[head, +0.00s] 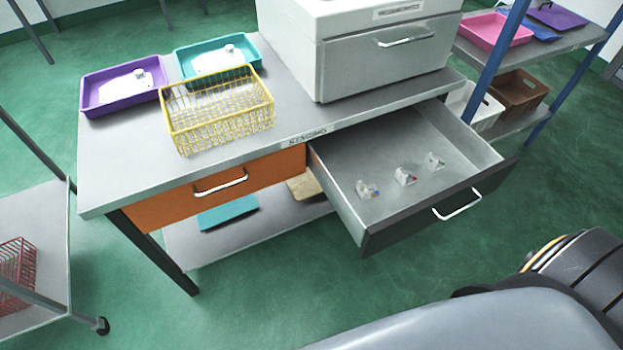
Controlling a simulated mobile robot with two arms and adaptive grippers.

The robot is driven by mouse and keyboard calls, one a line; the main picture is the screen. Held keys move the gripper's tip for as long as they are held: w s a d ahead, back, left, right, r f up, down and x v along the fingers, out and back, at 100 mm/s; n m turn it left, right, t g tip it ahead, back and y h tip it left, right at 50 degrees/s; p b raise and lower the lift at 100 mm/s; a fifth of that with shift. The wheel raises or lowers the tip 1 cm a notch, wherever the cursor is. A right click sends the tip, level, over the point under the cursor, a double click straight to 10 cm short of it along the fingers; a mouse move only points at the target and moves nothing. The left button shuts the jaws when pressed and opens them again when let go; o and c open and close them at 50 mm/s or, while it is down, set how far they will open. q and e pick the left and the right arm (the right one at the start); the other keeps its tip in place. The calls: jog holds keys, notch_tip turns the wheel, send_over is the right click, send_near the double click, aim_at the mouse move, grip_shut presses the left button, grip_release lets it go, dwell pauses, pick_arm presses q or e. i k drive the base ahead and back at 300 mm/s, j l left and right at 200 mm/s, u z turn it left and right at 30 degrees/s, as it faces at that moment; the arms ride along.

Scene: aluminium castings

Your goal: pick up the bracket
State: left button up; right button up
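Three small pale castings stand apart in a row in the open grey drawer (338,172). The left casting (364,189) has a small bluish and yellowish mark, the middle casting (404,177) has a red mark, and the right casting (434,161) looks plain grey. They are too small to tell which one is a bracket. Flat pale parts also lie in the purple tray (87,98) and the teal tray (181,62) on the workbench. Neither of my grippers is in view.
The workbench (125,165) also carries a yellow wire basket (190,142) and a grey cabinet (350,62). Its orange drawer (165,212) is shut. A shelf rack (565,42) stands at right, a cart (35,215) at left. Green floor is free in front of the open drawer.

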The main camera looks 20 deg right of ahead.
aim_at(363, 191)
jog(key=l+u, duration=0.3)
jog(key=l, duration=0.2)
jog(key=l+u, duration=0.3)
jog(key=l, duration=0.2)
jog(key=k+l+u, duration=0.1)
jog(key=l+u, duration=0.2)
jog(key=l, duration=0.15)
jog(key=k+l+u, duration=0.15)
jog(key=l+u, duration=0.15)
jog(key=l, duration=0.15)
jog(key=k+l+u, duration=0.15)
jog(key=l+u, duration=0.15)
jog(key=l, duration=0.15)
